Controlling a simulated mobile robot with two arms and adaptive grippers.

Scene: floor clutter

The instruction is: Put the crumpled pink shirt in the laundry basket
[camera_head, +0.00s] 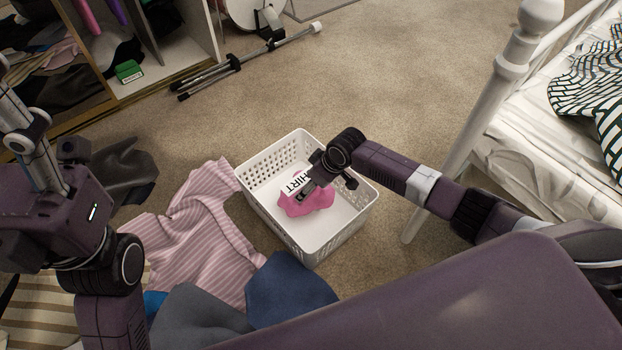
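The crumpled pink shirt (308,204) lies inside the white laundry basket (322,245), low and near its middle. A white label reading "SHIRT" shows beside it, partly covered by my gripper. My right gripper (327,190) reaches into the basket from the right, over the shirt. Its fingers look spread apart, one at the shirt's upper edge and one to the right of it. The gripper hides part of the shirt, and whether they touch is hard to tell. My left arm stands at the left edge, and I cannot make out its gripper.
A pink striped cloth (205,225) touches the basket's left side. Blue (288,290) and grey (195,318) cloths lie in front. A white bed frame (480,115) stands right. An open wardrobe (165,75) and a black pole (245,62) are behind.

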